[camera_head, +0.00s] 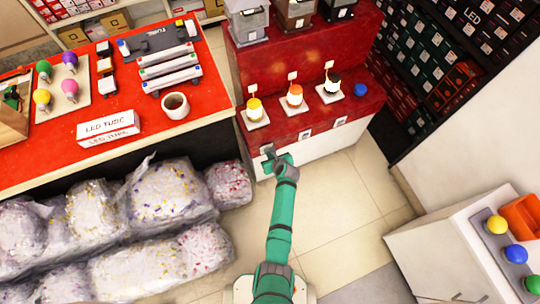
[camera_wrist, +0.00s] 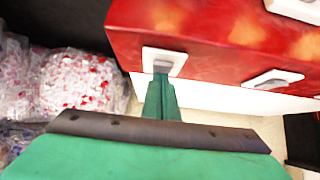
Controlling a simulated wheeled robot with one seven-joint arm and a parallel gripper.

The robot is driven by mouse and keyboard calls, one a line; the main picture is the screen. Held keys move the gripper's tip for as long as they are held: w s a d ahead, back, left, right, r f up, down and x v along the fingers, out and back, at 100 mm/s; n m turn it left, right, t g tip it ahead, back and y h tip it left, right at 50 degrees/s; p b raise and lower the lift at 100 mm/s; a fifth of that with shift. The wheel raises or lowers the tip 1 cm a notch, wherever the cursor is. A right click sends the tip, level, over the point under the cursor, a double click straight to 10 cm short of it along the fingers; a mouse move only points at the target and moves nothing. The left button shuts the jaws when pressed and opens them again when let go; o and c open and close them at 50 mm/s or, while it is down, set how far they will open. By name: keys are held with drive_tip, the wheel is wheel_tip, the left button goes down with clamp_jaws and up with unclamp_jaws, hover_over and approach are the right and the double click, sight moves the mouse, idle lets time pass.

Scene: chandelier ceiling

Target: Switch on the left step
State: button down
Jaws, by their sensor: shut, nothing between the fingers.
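The left switch (camera_wrist: 164,61) shows in the wrist view, with a grey rocker in a white plate. My gripper (camera_head: 268,153) is shut and empty; its green fingers (camera_wrist: 160,80) point at this switch and overlap its lower part. I cannot tell whether they touch or press it. The rocker is partly hidden.
The middle switch (camera_head: 305,134) and right switch (camera_head: 340,121) sit farther along the edge. Clear bags of confetti (camera_head: 130,220) lie left of my arm. A red counter (camera_head: 60,150) is behind them. Tiled floor (camera_head: 340,200) is free at right, before a white cabinet (camera_head: 440,245).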

drive_tip(key=shift+w+r, duration=0.1)
drive_tip(key=shift+r, duration=0.85)
drive_tip(key=s+f+v, duration=0.2)
drive_tip(key=v, duration=1.1)
drive_tip(key=shift+d, duration=0.3)
drive_tip(key=shift+s+d+f, duration=0.15)
drive_tip(key=shift+f, duration=0.55)
